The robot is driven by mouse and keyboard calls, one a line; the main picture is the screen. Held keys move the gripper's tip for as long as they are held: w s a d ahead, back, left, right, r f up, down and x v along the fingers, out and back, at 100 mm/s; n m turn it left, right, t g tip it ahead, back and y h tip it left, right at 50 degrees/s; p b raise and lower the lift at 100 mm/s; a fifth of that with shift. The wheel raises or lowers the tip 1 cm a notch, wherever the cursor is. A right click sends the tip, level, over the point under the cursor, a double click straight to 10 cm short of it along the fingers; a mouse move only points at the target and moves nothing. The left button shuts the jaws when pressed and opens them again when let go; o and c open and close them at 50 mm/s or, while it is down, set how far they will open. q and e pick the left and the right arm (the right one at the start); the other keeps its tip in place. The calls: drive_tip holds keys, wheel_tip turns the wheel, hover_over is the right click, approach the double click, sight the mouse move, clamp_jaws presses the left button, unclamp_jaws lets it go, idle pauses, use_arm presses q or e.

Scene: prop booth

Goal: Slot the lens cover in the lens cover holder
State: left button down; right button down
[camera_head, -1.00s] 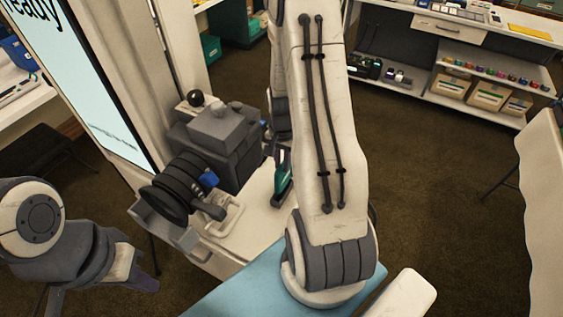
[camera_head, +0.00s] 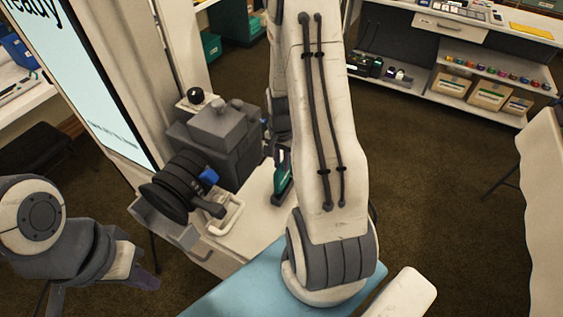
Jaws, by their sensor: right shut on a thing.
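A black camera with a large ribbed lens (camera_head: 172,186) and a dark grey body (camera_head: 220,135) stands on a white cabinet, its lens facing lower left. A small grey open box (camera_head: 163,222) is at the cabinet's left edge, below the lens; I cannot tell whether it is the lens cover holder. I cannot make out the lens cover. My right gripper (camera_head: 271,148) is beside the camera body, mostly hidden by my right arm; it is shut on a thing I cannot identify. My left gripper (camera_head: 146,278) hangs at lower left, away from the cabinet; its opening is unclear.
A green and dark item (camera_head: 283,178) stands on the cabinet close to my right gripper. A light blue surface (camera_head: 235,290) is at the bottom. A screen (camera_head: 95,85) rises at left. Shelves with boxes (camera_head: 488,93) stand at back right. The brown floor (camera_head: 440,190) between is clear.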

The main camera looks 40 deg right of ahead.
drive_tip(key=shift+f, duration=0.3)
idle(0.4)
drive_tip(key=shift+f+b, duration=0.7)
drive_tip(key=shift+f, duration=0.25)
drive_tip(key=shift+f+b, duration=0.7)
drive_tip(key=shift+f, duration=0.1)
drive_tip(key=c, duration=0.7)
unclamp_jaws()
drive_tip(key=shift+r, duration=0.15)
